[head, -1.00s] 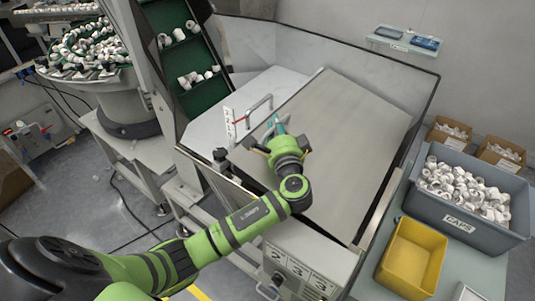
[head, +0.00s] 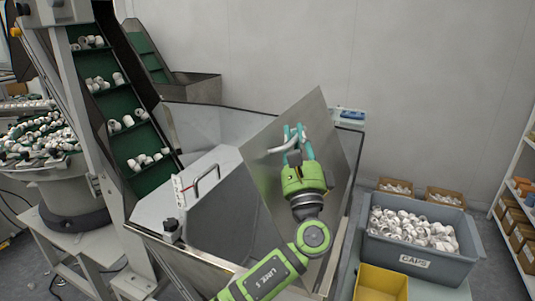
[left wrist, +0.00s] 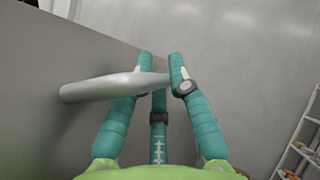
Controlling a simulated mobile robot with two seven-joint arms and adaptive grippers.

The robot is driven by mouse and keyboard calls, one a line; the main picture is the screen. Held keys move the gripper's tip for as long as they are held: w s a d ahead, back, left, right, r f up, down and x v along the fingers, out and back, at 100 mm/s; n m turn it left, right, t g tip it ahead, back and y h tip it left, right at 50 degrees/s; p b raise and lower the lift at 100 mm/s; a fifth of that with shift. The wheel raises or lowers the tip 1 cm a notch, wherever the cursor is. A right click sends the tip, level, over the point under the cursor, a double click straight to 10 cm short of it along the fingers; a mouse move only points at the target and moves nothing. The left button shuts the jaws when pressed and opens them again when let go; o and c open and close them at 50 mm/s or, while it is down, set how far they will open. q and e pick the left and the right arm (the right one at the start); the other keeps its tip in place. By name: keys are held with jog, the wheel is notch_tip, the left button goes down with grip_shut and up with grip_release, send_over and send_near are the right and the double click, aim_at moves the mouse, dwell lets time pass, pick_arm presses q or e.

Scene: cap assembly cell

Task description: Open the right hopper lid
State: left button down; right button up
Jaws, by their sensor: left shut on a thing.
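The right hopper lid (head: 258,145) is a flat grey metal plate, raised and steeply tilted in the head view. The hopper (head: 224,238) shows open beneath it, its inner walls visible. My left gripper (head: 297,133) has teal fingers and is shut on the lid's handle (head: 279,148). In the left wrist view, the fingers (left wrist: 161,72) close around the grey bar handle (left wrist: 100,87), with the lid's face (left wrist: 40,115) beside it. My right gripper is not in view.
The left lid (head: 185,195) lies flat with its own handle (head: 207,176). A grey caps bin (head: 418,263) and a yellow bin (head: 381,284) stand at the right. A green conveyor (head: 119,110) rises at the left. A wall stands behind.

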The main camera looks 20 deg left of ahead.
pick_arm(q)
jog(key=d+r+m+t+h+b, duration=0.1)
jog(key=d+m+t+h, duration=0.1)
jog(key=d, duration=0.4)
jog(key=shift+s+r+m+h, duration=0.3)
jog(key=shift+s+m+h, duration=0.2)
jog(key=shift+m, duration=0.6)
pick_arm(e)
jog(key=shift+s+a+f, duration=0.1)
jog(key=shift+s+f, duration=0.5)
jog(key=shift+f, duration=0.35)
pick_arm(q)
jog(key=shift+d, duration=0.1)
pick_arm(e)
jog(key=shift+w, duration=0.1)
pick_arm(q)
jog(key=c, duration=1.4)
grip_release()
jog(key=shift+w, duration=0.1)
jog(key=shift+f, duration=0.1)
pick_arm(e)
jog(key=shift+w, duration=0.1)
pick_arm(q)
jog(key=v, duration=1.2)
